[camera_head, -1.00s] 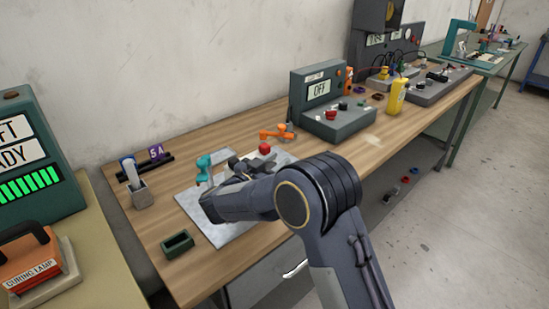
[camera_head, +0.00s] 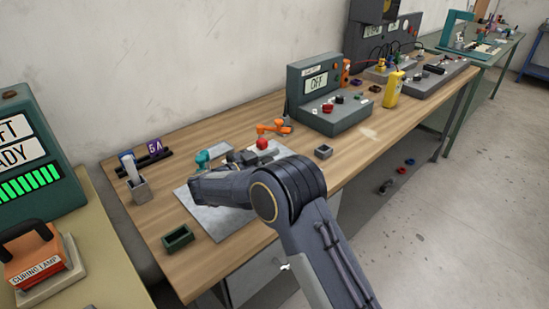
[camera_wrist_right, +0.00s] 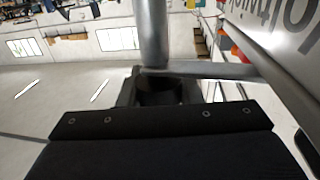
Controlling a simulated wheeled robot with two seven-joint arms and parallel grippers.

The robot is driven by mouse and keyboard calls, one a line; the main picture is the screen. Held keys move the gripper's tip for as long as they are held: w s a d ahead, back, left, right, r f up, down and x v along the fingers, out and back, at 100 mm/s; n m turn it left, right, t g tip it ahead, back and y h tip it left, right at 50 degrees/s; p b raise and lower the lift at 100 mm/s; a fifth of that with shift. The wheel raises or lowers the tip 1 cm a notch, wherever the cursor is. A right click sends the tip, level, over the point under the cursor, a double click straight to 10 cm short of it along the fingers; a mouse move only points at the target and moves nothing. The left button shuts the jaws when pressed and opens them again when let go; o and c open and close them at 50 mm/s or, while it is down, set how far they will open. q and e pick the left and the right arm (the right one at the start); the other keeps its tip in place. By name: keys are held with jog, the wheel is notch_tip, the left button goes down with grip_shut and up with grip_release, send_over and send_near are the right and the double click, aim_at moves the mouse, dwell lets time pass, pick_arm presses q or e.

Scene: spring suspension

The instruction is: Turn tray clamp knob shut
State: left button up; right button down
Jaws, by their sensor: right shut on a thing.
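A pale grey plate (camera_head: 212,218) lies on the wooden bench, with a teal clamp-like part (camera_head: 203,158), an orange one (camera_head: 275,128) and a red round knob (camera_head: 262,144) on or beside it. My right arm reaches over the plate, and my right gripper (camera_head: 238,158) is low among these parts. Its fingertips are mostly hidden. In the right wrist view, a grey metal post with a crossbar (camera_wrist_right: 151,35) stands at the jaws; it looks like the clamp knob, but its shape is only partly visible. The gripper is shut on it. My left gripper is not in view.
A small dark green tray (camera_head: 178,238), a grey cup (camera_head: 139,190) and a small grey box (camera_head: 323,152) stand on the bench. A box reading OFF (camera_head: 325,95) and a yellow device (camera_head: 393,88) are further right.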

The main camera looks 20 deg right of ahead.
jog(key=shift+r, duration=0.2)
jog(key=c, duration=1)
grip_release()
jog(key=shift+f, duration=0.15)
jog(key=shift+c, duration=0.2)
jog(key=s+a+r+b, duration=0.1)
jog(key=s+a+r, duration=0.2)
jog(key=s+r, duration=1)
jog(key=shift+s+a+b, duration=0.2)
jog(key=shift+a+b, duration=0.2)
